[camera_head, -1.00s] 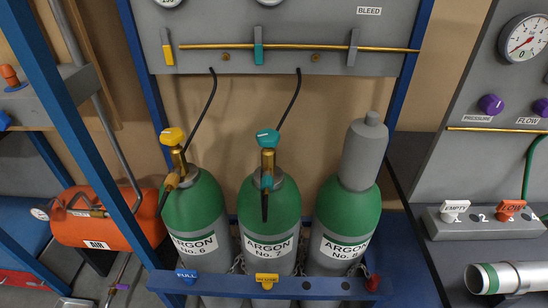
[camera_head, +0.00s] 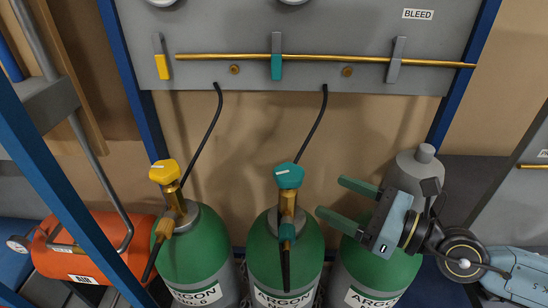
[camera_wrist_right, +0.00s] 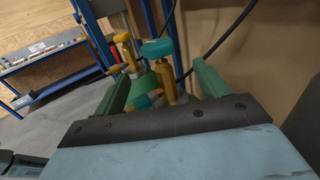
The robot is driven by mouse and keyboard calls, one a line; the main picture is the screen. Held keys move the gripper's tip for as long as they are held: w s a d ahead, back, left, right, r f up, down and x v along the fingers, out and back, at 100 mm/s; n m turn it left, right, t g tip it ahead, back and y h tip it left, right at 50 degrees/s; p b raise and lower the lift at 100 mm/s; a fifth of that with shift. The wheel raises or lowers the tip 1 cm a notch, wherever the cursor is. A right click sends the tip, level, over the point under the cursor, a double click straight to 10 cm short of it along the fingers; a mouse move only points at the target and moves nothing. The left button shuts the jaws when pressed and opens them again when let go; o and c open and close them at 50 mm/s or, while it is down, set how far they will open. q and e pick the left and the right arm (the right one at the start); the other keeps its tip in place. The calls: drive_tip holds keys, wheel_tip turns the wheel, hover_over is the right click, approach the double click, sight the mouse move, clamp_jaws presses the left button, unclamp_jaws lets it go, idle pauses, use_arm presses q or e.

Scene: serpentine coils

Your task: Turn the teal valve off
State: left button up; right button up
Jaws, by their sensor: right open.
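The teal valve knob (camera_head: 289,176) sits on a brass stem on top of the middle argon cylinder (camera_head: 262,245), with a teal fitting and a dark hose below it. My right gripper (camera_head: 331,199) is open, just right of the valve, with its two green fingers pointing left toward it. They do not touch the knob in the head view. In the right wrist view the teal knob (camera_wrist_right: 157,49) stands ahead, between the two finger directions. A yellow valve knob (camera_head: 164,172) tops the left cylinder (camera_head: 205,250). My left gripper is not in view.
A grey-capped cylinder (camera_head: 375,265) stands right, partly behind my right gripper. A grey panel with a brass pipe (camera_head: 330,59) and small levers is behind. Black hoses (camera_head: 313,125) run down from it. A blue post (camera_head: 60,180) and an orange air tank (camera_head: 105,238) are left.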

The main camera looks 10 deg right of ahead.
sight(280, 173)
drive_tip(key=p+x, duration=0.4)
drive_tip(key=x, duration=0.8)
drive_tip(key=shift+s+a+p, duration=0.1)
drive_tip(key=shift+a+p, duration=0.1)
drive_tip(key=shift+p, duration=0.2)
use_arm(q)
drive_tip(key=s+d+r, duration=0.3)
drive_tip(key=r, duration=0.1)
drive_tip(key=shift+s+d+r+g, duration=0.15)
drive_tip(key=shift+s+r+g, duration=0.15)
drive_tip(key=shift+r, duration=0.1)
use_arm(e)
drive_tip(key=shift+w+a, duration=0.3)
